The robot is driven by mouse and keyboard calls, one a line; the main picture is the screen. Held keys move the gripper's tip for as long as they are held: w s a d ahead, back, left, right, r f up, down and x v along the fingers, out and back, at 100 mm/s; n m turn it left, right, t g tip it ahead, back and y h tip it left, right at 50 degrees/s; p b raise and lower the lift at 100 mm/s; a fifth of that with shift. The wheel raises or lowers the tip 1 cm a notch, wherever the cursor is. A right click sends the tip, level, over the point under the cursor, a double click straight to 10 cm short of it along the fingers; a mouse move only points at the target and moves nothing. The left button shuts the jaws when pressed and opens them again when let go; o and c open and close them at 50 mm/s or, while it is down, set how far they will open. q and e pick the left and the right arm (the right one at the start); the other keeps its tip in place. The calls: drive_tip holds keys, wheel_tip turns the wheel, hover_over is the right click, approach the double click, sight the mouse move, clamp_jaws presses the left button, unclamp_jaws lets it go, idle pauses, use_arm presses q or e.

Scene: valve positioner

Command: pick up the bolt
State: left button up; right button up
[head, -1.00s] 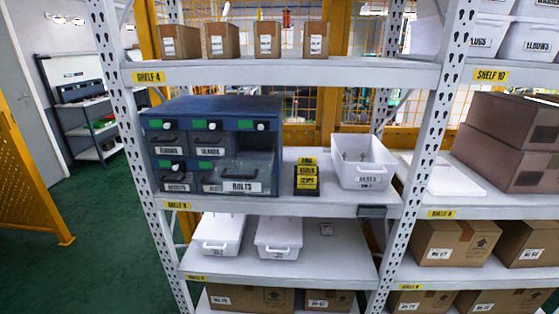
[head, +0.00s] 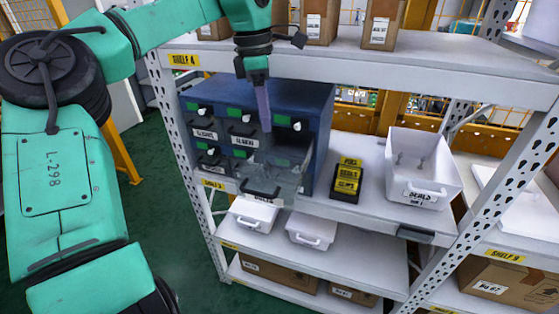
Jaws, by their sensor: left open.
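A clear drawer (head: 284,186) stands out from the lower right of the blue drawer cabinet (head: 322,110). Its front has a black handle, and its label is too angled to read now. I cannot make out a separate bolt inside it. Two small grey bolt-like pieces (head: 398,159) stand in the white bin (head: 432,190) to the right. My left gripper (head: 266,125) is open and points down above and slightly behind the drawer's front, apart from it. Its fingers show edge-on. My right gripper is not in view.
The upper shelf (head: 380,62) with cardboard boxes (head: 321,22) lies close beside my left wrist. A black stand with yellow labels (head: 347,180) sits between cabinet and bin. White bins (head: 312,232) rest on the shelf below. A white perforated post (head: 515,165) stands at right.

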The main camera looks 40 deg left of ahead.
use_arm(q)
drive_tip(key=p, duration=0.1)
hover_over(267, 163)
drive_tip(key=a, duration=0.1)
wheel_tip(267, 163, down, 6)
drive_tip(key=f+p, duration=0.1)
drive_tip(key=f, duration=0.1)
drive_tip(key=f+p, duration=0.1)
drive_tip(key=f, duration=0.1)
drive_tip(key=d+f+p, duration=0.1)
drive_tip(key=f, duration=0.1)
drive_tip(key=shift+w+f, duration=0.1)
drive_tip(key=shift+f, duration=0.15)
drive_tip(key=shift+a+f, duration=0.15)
drive_tip(key=shift+f, duration=0.1)
drive_tip(key=c, duration=0.7)
clamp_jaws()
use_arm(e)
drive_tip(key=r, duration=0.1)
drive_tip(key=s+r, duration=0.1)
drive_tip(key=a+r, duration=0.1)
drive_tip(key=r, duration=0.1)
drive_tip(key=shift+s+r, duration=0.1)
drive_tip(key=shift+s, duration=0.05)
